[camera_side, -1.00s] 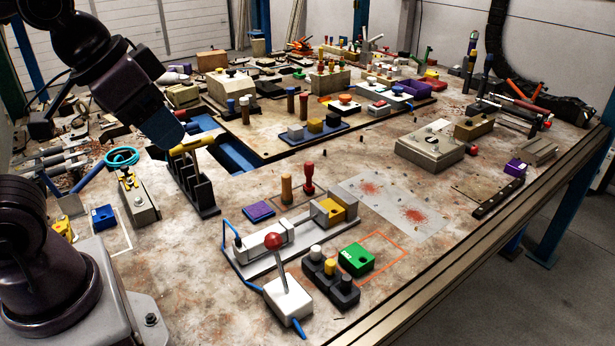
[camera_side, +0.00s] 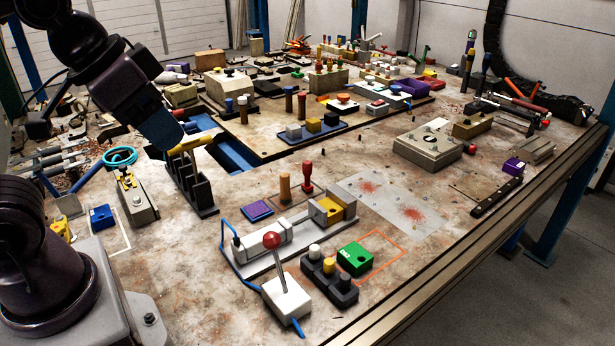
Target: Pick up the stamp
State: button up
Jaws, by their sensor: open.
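A red-handled stamp (camera_side: 307,177) stands upright near the middle of the bench. A similar upright piece with a brown handle (camera_side: 285,188) stands just left of it, and a purple ink pad (camera_side: 257,210) lies further left. Which of the two upright pieces is meant cannot be told for sure. My gripper (camera_side: 178,143) is open at the upper left, above a black slotted rack (camera_side: 190,187), well apart from the stamp. Its fingers are hard to make out against a yellow bar (camera_side: 188,145) there.
In front of the stamp are a grey clamp fixture (camera_side: 275,245), a red-knobbed lever (camera_side: 287,290), a black button block (camera_side: 328,278) and a green block (camera_side: 355,258). A grey sheet with red spots (camera_side: 392,203) lies to the right. Bare bench surrounds the rack's right side.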

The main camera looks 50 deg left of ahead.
jog(key=shift+f, duration=0.1)
jog(key=n+g+y, duration=0.2)
jog(key=n+y, duration=0.1)
jog(key=n, duration=0.6)
send_near(307, 163)
jog(key=x, duration=0.6)
jog(key=shift+s+a, duration=0.2)
jog(key=shift+w+x, duration=0.2)
jog(key=shift+x, duration=2.45)
jog(key=shift+d, duration=0.15)
grip_shut()
